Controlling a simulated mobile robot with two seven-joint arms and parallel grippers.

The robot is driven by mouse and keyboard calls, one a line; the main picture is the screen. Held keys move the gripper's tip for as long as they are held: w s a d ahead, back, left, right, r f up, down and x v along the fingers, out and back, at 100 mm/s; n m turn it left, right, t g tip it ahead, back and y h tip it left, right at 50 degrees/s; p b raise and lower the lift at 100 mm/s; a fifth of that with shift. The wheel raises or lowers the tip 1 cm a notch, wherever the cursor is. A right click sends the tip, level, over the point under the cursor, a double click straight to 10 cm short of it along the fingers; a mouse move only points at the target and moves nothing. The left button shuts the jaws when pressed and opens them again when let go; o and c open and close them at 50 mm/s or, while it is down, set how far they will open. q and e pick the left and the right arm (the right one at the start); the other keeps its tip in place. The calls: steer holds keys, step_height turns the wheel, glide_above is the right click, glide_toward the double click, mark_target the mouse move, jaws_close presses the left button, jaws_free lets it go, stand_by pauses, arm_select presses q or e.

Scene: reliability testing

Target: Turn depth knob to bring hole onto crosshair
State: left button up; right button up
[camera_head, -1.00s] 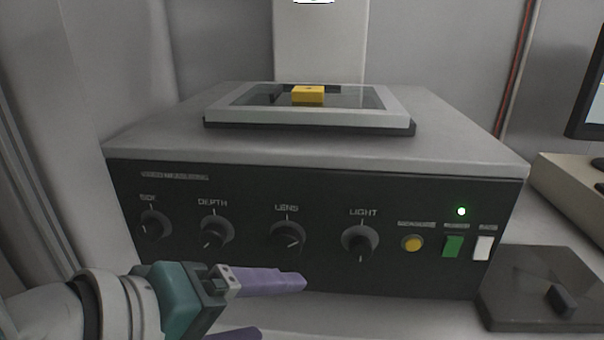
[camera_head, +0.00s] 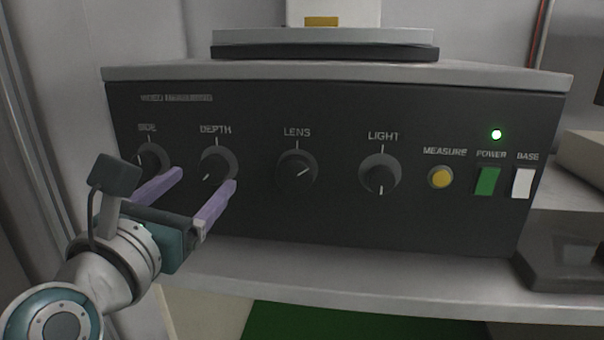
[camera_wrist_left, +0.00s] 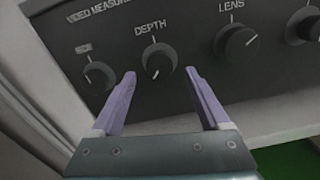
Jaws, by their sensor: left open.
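The black depth knob (camera_head: 217,166) sits on the dark front panel under the label DEPTH, its white pointer mark toward the lower left. It also shows in the left wrist view (camera_wrist_left: 159,60). My left gripper (camera_head: 205,177) is open, with two purple fingers pointing at the panel. In the left wrist view the fingertips (camera_wrist_left: 160,73) lie to either side of the depth knob and a little below it; I cannot tell how near they are. The yellow block (camera_head: 321,21) shows only in part above the stage (camera_head: 325,36); its hole and the crosshair are not visible. My right gripper is not in view.
The side knob (camera_head: 152,160) is close to the left finger. The lens knob (camera_head: 297,168) and light knob (camera_head: 380,173) are to the right, then the yellow measure button (camera_head: 440,177), green power switch (camera_head: 487,181) and white base switch (camera_head: 523,183). A dark slab (camera_head: 560,255) lies at right.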

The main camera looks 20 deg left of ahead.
mark_target(210, 173)
arm_select(q)
steer(key=shift+x, duration=1.85)
jaws_close()
